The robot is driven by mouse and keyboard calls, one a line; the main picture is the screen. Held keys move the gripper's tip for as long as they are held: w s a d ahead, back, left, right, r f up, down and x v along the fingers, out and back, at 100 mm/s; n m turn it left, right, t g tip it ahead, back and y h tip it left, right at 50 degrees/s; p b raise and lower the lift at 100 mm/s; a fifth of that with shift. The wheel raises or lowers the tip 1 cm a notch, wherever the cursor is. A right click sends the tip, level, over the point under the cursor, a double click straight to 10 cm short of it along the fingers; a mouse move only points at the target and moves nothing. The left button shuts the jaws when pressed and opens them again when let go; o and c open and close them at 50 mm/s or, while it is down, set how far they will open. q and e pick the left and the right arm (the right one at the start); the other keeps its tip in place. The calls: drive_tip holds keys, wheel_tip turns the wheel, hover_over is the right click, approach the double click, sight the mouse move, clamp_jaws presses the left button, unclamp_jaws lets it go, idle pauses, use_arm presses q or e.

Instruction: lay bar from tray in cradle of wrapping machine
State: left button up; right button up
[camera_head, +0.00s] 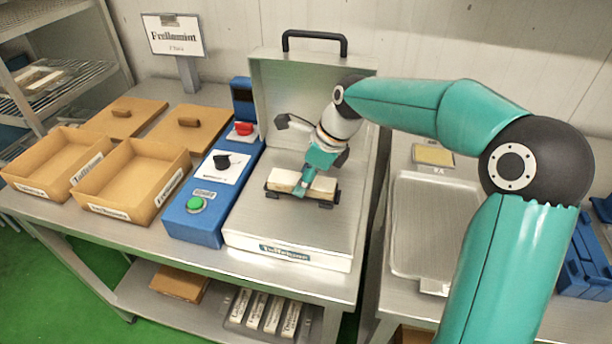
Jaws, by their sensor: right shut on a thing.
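A pale cream bar (325,184) lies level at the black cradle (327,204) of the wrapping machine (245,228). My right gripper (302,187) reaches down from above and is shut on the middle of the bar. The bar sits between the cradle's dark ends; I cannot tell whether it bears on the cradle or hangs just above it. The steel machine's lid (275,85) with a black handle stands open behind. My left gripper is not in view.
A blue control box (190,222) with a green button, black knob and red switch stands left of the machine. Two open cardboard boxes (135,180) (50,165) and their lids are farther left.

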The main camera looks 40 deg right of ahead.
drive_tip(key=shift+f, duration=0.5)
idle(0.9)
drive_tip(key=o, duration=1.3)
drive_tip(key=o, duration=0.4)
wheel_tip(320, 180, up, 8)
drive_tip(key=p, duration=0.7)
drive_tip(key=shift+p, duration=0.4)
